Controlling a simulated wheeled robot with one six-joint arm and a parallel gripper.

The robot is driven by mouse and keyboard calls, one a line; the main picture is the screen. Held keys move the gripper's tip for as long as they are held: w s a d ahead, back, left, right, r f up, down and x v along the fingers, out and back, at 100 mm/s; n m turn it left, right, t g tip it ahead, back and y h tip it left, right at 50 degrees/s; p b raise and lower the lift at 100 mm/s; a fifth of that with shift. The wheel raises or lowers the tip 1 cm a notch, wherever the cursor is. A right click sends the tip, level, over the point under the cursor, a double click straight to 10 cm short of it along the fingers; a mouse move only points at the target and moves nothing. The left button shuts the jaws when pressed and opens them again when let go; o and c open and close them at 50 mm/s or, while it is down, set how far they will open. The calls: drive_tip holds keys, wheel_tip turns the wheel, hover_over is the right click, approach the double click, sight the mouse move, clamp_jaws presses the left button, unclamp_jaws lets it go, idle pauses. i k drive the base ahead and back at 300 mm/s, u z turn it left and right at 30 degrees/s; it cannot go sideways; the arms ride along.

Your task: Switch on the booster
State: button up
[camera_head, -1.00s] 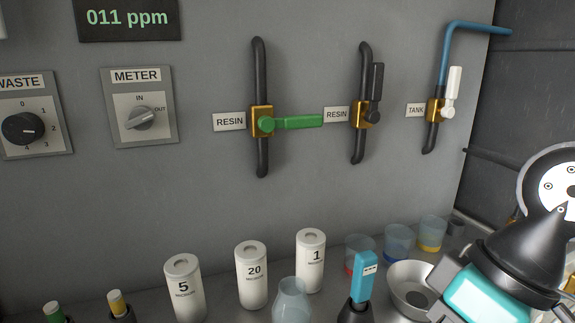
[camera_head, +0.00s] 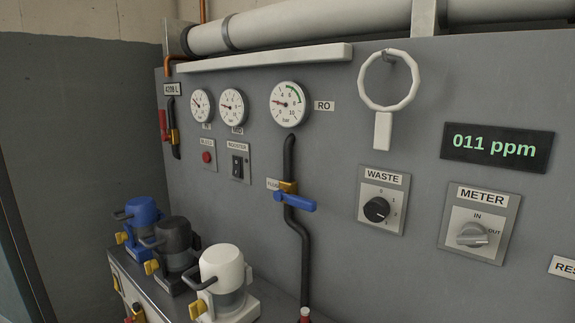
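The booster switch (camera_head: 237,166) is a black rocker on a small grey plate labelled BOOSTER, on the grey wall panel at centre left. Its rocker position is too small to tell. A plate with a red button (camera_head: 208,157) sits just left of it, with a label too blurred to read surely. My gripper is not in the head view now.
Three pressure gauges (camera_head: 290,104) hang above the switch. A blue-handled valve (camera_head: 294,200) is to its right, then the WASTE dial (camera_head: 377,209) and METER knob (camera_head: 473,234). Blue, black and white canisters (camera_head: 222,270) stand below on a counter (camera_head: 150,279).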

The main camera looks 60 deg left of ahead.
sight(236, 170)
drive_tip(key=u, duration=2.15)
drive_tip(key=k, duration=0.65)
drive_tip(key=u, duration=0.35)
drive_tip(key=i, duration=0.5)
drive_tip(key=u, duration=0.5)
drive_tip(key=i, duration=1.2)
drive_tip(key=z, duration=0.35)
